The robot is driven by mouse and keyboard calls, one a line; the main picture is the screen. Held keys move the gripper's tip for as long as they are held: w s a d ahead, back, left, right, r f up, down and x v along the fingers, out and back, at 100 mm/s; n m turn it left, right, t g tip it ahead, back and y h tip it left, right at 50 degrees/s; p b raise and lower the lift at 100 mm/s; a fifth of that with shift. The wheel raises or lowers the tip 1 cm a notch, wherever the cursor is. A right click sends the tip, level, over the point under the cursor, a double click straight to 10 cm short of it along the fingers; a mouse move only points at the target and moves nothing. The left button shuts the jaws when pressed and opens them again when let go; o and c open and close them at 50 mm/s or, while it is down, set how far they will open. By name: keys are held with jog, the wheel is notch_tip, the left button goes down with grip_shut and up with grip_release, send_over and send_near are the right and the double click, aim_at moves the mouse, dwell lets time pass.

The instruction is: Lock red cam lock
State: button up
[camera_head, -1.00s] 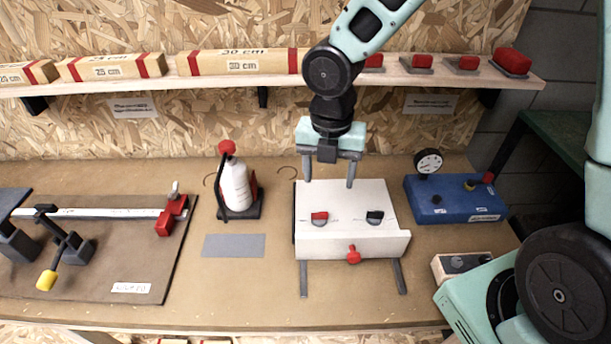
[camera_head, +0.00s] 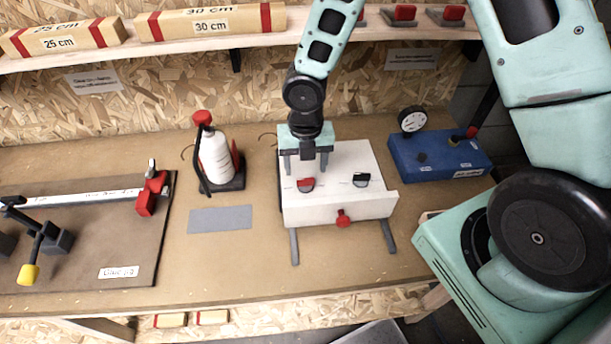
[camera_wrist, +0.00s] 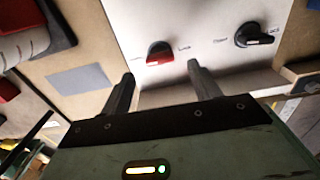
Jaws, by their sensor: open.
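The red cam lock (camera_head: 305,185) is a small red knob on the top of a white box (camera_head: 340,210), left of a similar black knob (camera_head: 361,180). In the wrist view the red cam lock (camera_wrist: 160,53) lies ahead of the fingertips, nearly between them, and the black knob (camera_wrist: 256,35) is to the right. My gripper (camera_head: 306,174) is open and empty, pointing down over the box close to the red cam lock. Its two fingers also show in the wrist view (camera_wrist: 160,70). I see no contact with the knob.
A blue box with a gauge (camera_head: 440,155) stands to the right. A white bottle in a dark holder (camera_head: 216,160) and a grey plate (camera_head: 220,219) are to the left. A brown board (camera_head: 90,240) carries a red clamp. A shelf (camera_head: 110,57) with wooden blocks runs above.

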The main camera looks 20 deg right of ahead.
aim_at(305, 179)
jog(key=shift+f, duration=2.25)
jog(key=c, duration=1)
